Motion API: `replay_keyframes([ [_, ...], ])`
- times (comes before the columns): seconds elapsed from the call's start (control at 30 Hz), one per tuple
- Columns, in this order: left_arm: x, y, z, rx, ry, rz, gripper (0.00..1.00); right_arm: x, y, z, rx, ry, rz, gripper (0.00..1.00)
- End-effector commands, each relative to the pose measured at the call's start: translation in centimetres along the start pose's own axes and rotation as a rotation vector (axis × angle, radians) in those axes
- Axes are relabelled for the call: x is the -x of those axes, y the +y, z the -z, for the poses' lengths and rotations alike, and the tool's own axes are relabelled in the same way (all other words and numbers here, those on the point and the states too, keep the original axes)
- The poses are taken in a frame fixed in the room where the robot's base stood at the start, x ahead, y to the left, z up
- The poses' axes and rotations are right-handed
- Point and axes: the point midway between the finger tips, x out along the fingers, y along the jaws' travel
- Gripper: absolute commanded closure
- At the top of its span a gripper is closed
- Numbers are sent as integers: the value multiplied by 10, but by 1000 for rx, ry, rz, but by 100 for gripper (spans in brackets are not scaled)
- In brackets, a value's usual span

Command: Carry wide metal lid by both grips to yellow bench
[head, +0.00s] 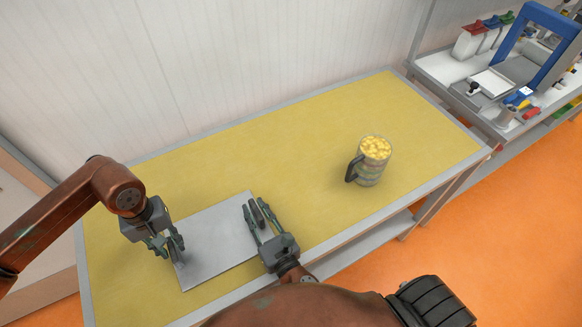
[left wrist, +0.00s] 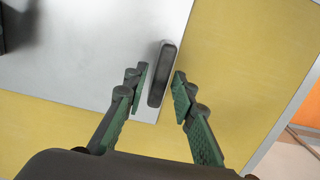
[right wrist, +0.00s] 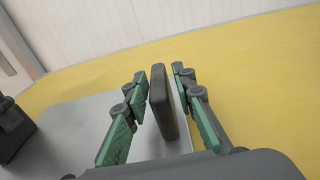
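The wide metal lid (head: 215,245), a flat grey plate, lies on the yellow bench (head: 290,130) at its near left part. It has a dark upright grip at each end. My left gripper (head: 172,246) is at the lid's left end. In the left wrist view, its open fingers stand on either side of the left grip (left wrist: 162,74), with gaps visible. My right gripper (head: 258,211) is at the lid's right end. In the right wrist view, its open fingers flank the right grip (right wrist: 161,103), apart from it. The left grip is mostly hidden in the head view.
A clear mug (head: 371,163) with a dark handle and yellow contents stands on the bench to the right of the lid. A wall runs behind the bench. A side table (head: 450,70) with a blue frame and bins is at the upper right. The bench's middle is clear.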

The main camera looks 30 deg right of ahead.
Motion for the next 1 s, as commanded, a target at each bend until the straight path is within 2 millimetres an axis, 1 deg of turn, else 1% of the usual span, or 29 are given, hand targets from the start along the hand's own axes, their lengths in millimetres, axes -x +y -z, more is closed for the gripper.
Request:
replay_keyframes([
  [0.3, 0, 0, 0, 0, 0, 1, 70, 0, 0, 0, 0, 0, 0, 70],
  [0.43, 8, 0, 1, 1, 1, 0, 70, 0, 0, 0, 0, 0, 0, 70],
  [0.57, 28, 0, 1, 1, 3, -1, 70, 0, 0, 0, 0, 0, 0, 70],
  [0.8, 79, 0, 1, 0, 3, -1, 70, 0, 0, 0, 0, 0, 0, 70],
  [0.9, 96, 0, 1, 0, 2, 0, 70, 0, 0, 0, 0, 0, 0, 70],
  [1.0, 109, 0, 1, 0, 0, 0, 70, 0, 0, 0, 0, 0, 0, 70],
])
